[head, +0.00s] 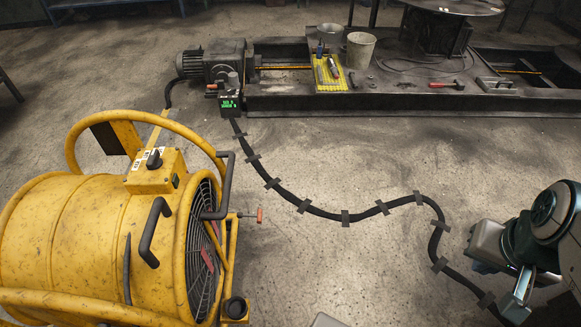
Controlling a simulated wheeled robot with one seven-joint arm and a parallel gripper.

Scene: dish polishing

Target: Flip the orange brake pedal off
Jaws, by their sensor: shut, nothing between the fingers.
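The yellow drum fan (70,240) fills the left side of the head view. A small orange-red lever (259,215) on a thin rod sticks out low at its right side, near the floor; I take it to be the orange brake pedal. It points to the right and its exact tilt is too small to tell. My gripper (513,304) is at the lower right edge, partly covered by my arm links. It is shut and empty, well to the right of the lever and touching nothing of the fan.
A black cable (325,213) taped to the floor winds from the motor (210,63) to the lower right. A low dark machine frame (420,100) crosses the back, with a bucket (360,48) on it. Bare floor lies between fan and cable.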

